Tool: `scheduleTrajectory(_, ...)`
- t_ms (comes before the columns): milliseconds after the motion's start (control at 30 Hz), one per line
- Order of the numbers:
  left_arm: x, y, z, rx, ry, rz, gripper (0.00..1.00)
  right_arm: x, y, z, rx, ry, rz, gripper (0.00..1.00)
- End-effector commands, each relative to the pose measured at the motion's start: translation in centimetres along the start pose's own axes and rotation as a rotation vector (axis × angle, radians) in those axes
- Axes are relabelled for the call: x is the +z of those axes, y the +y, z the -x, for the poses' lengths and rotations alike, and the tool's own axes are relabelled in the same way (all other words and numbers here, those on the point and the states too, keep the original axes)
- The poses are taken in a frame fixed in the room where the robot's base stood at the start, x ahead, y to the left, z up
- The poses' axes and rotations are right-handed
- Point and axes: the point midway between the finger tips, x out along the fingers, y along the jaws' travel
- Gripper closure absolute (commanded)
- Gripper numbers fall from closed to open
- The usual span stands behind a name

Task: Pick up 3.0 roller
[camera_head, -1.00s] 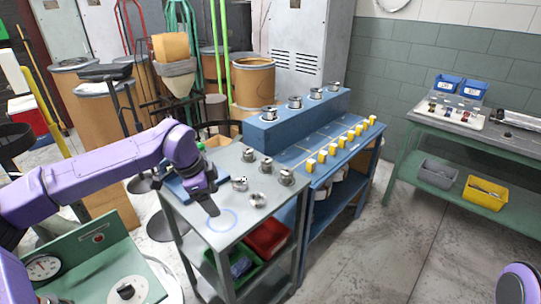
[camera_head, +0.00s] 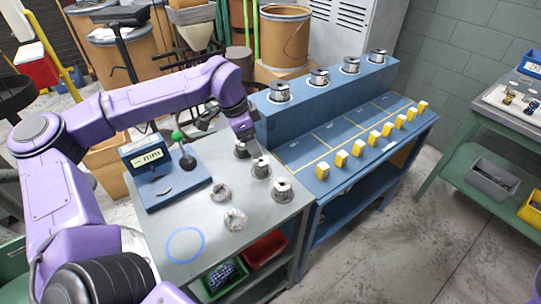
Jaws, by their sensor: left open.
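Several metal rollers are in view, and I cannot read which one is 3.0. On the grey cart top, a row of three stands upright: a far roller (camera_head: 241,151), partly hidden by my gripper, a middle roller (camera_head: 261,168) and a near roller (camera_head: 282,191). Two looser metal pieces (camera_head: 220,193) and (camera_head: 235,219) lie left of them. More rollers (camera_head: 319,78) stand on the raised blue shelf behind. My left gripper (camera_head: 228,128) is open, pointing down just above and beside the far roller. I see nothing held in it. My right gripper is not in view.
A scale (camera_head: 150,157) with a display stands on the cart's left, with a green-topped dark item (camera_head: 187,158) by it. Yellow blocks (camera_head: 357,147) line the blue bench front. A blue ring (camera_head: 185,245) marks the bare front cart top. Red and green bins sit below.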

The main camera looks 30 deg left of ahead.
Motion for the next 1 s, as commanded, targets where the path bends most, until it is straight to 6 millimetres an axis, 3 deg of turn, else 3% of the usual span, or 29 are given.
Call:
scheduleTrajectory(100, 0.1, 0.1, -2.3, 0.005, -0.006, 0.0, 0.25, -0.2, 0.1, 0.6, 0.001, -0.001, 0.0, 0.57)
scheduleTrajectory(367, 0.0, 0.0, -5.7, 0.006, -0.005, -0.003, 0.25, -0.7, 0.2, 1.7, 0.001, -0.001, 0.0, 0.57)
scheduleTrajectory(533, 0.1, -0.2, -8.8, 0.005, -0.004, -0.004, 0.25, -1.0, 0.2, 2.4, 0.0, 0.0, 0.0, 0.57)
scheduleTrajectory(800, 0.1, -0.3, -9.6, 0.002, 0.0, -0.004, 0.25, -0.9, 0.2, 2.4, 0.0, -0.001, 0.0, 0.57)
scheduleTrajectory(833, 0.1, -0.3, -9.6, 0.002, 0.0, -0.004, 0.28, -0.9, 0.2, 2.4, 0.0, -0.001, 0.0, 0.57)
scheduleTrajectory(867, 0.1, -0.3, -9.6, 0.002, -0.001, -0.004, 0.38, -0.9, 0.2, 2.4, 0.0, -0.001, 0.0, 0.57)
scheduleTrajectory(1000, 0.1, -0.3, -9.6, 0.002, -0.001, -0.004, 0.84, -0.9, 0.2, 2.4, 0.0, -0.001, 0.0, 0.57)
